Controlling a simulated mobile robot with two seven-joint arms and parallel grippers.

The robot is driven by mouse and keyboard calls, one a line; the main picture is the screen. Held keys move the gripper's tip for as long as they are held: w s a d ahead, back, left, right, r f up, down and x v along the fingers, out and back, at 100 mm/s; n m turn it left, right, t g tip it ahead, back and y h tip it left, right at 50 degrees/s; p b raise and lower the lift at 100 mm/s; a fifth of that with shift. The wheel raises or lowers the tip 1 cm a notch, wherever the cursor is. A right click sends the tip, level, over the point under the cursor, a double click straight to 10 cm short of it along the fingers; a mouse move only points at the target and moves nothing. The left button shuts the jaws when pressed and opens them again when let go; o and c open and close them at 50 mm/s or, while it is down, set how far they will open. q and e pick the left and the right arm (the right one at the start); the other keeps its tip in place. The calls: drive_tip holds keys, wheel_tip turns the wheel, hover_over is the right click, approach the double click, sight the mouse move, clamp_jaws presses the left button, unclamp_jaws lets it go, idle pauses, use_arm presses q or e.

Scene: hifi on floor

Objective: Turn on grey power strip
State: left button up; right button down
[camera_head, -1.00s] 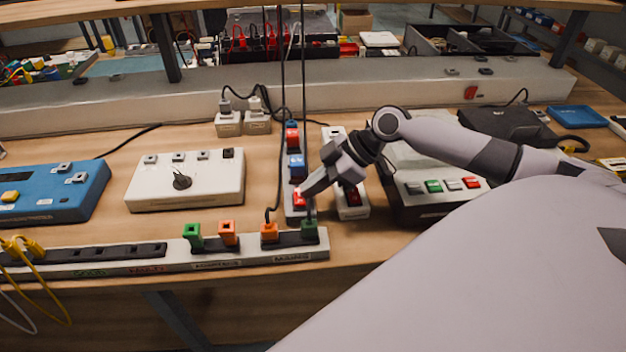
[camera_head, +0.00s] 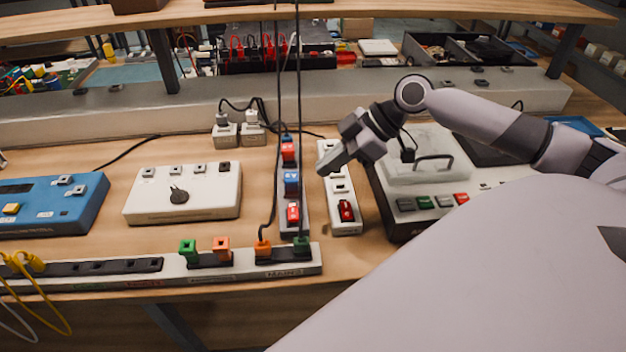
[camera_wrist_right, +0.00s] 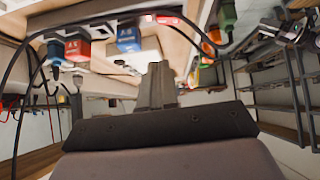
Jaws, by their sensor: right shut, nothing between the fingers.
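The grey power strip (camera_head: 291,180) lies lengthwise on the workbench. It carries a red plug (camera_head: 289,153), a blue plug (camera_head: 292,183) and, at its near end, a bright red switch (camera_head: 293,213). My right gripper (camera_head: 324,172) is shut and empty, above the white power strip and to the right of the grey one, apart from the switch. In the right wrist view the shut fingers (camera_wrist_right: 158,72) point toward the strips, with the red plug (camera_wrist_right: 72,48) and blue plug (camera_wrist_right: 127,38) at upper left. My left gripper is not in view.
A white power strip (camera_head: 340,188) with a darker red switch (camera_head: 346,210) lies close on the right. A long socket strip (camera_head: 130,278) runs along the front edge. A white box with a knob (camera_head: 180,205) stands left. Black cables hang over the grey strip.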

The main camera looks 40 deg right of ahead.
drive_tip(key=shift+w+v, duration=0.2)
drive_tip(key=shift+v, duration=1.6)
drive_tip(key=shift+d, duration=0.15)
